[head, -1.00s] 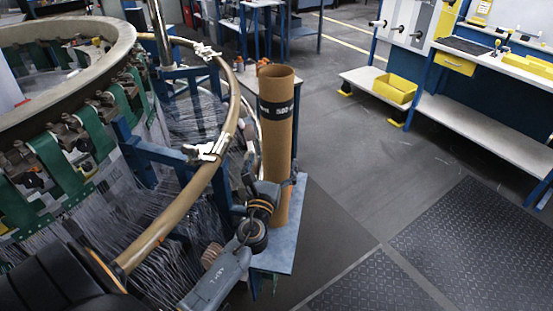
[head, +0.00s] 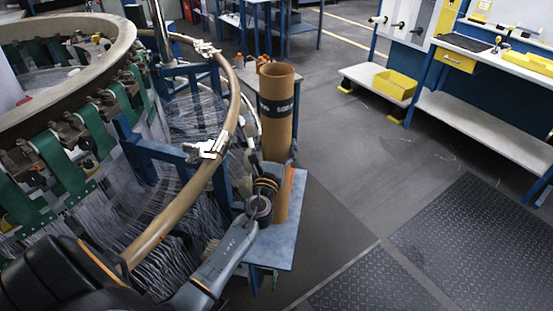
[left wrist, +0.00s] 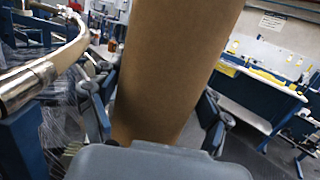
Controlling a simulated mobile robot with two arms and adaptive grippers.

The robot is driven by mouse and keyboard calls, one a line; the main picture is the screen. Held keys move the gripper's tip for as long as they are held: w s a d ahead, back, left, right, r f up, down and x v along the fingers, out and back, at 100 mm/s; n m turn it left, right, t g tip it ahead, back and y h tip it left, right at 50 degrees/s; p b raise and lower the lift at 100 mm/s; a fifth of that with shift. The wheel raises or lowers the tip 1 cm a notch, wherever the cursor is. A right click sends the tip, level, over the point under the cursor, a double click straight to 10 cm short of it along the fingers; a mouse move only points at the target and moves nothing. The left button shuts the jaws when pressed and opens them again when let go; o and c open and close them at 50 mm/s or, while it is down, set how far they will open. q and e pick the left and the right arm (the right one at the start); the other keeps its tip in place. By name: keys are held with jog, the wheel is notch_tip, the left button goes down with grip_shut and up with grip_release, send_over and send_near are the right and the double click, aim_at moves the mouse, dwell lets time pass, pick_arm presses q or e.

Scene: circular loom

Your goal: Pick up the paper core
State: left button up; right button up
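The paper core (head: 277,115) is a tall brown cardboard tube with a dark printed band. It stands upright on a small blue stand (head: 285,250) beside the loom. My left gripper (head: 271,158) is at its lower half, with a finger on either side. In the left wrist view the core (left wrist: 165,60) fills the middle, between the fingers of the left gripper (left wrist: 160,95). The fingers look spread, with narrow gaps to the core's sides. The core's lower end is partly hidden behind the gripper. My right gripper is not in view.
The circular loom's curved rail (head: 178,208) runs close to the left of the core, with a blue frame and fine threads behind it. A workbench (head: 490,115) and a yellow bin (head: 394,85) stand at the right. The floor between is clear.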

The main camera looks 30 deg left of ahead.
aim_at(268, 121)
pick_arm(q)
jog(key=shift+r, duration=0.1)
jog(key=c, duration=0.5)
jog(key=shift+r+p, duration=0.5)
jog(key=shift+r, duration=0.2)
jog(key=r+p, duration=0.1)
jog(key=r, duration=0.1)
jog(key=shift+s+r+p, duration=0.2)
jog(key=shift+r+p, duration=0.2)
jog(key=s+r+p, duration=0.1)
jog(key=r, duration=0.1)
jog(key=s+r+p, duration=0.1)
jog(key=s, duration=0.1)
jog(key=s+r+p, duration=0.1)
jog(key=r, duration=0.1)
jog(key=shift+s+d+r, duration=0.25)
jog(key=shift+s+r, duration=0.1)
jog(key=s+r, duration=0.1)
jog(key=s, duration=0.2)
jog(key=s+r, duration=0.1)
jog(key=s, duration=0.2)
jog(key=s+d+r, duration=0.1)
jog(key=s, duration=0.1)
jog(key=shift+s, duration=0.4)
